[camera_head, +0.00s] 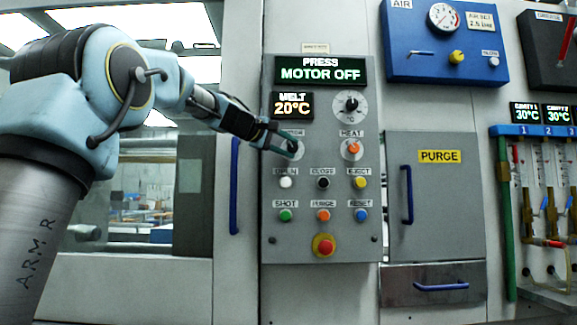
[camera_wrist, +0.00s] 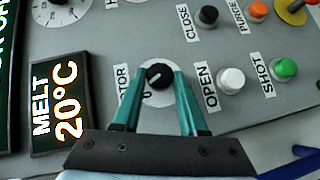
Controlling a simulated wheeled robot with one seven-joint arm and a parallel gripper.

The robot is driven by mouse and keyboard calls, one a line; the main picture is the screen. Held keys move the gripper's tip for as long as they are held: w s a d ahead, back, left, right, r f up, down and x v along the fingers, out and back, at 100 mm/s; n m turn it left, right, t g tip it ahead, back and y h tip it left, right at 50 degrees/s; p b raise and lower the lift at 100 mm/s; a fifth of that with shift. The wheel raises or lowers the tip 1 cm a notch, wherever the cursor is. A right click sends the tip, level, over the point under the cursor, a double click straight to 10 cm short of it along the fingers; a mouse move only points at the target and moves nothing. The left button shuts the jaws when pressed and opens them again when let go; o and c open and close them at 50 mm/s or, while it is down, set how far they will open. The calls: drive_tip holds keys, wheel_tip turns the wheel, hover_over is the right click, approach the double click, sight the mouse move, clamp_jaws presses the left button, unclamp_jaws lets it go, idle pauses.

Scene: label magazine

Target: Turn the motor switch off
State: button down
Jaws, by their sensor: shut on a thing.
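The motor switch is a black rotary knob (camera_wrist: 159,76) on a pale round plate, with a partly hidden "MOTOR" label beside it in the wrist view. My gripper (camera_wrist: 160,78) has its two teal fingers on either side of the knob, shut on it. In the head view my gripper (camera_head: 288,146) reaches the panel from the left and covers most of the switch's plate (camera_head: 299,151). The display (camera_head: 320,70) above reads "PRESS MOTOR OFF". The knob's pointer setting is hard to tell.
The grey control panel (camera_head: 323,250) holds a HEAT switch (camera_head: 353,148), an upper dial (camera_head: 351,104), white OPEN (camera_head: 286,183) and green SHOT (camera_head: 286,215) buttons, and a red stop button (camera_head: 324,246). The MELT display (camera_head: 292,105) reads 20°C. A blue door handle (camera_head: 234,186) stands to the left.

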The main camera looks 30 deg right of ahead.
drive_tip(key=shift+f+n+h+b, duration=0.3)
drive_tip(key=shift+n+h+b, duration=0.1)
drive_tip(key=shift+b, duration=0.65)
drive_tip(key=shift+r, duration=0.2)
drive_tip(key=shift+c, duration=2.2)
unclamp_jaws()
drive_tip(key=shift+b, duration=0.3)
drive_tip(key=f+b+v, duration=0.1)
drive_tip(key=b+v, duration=0.1)
drive_tip(key=v, duration=0.8)
drive_tip(key=shift+a+r, duration=0.45)
drive_tip(key=shift+s, duration=0.1)
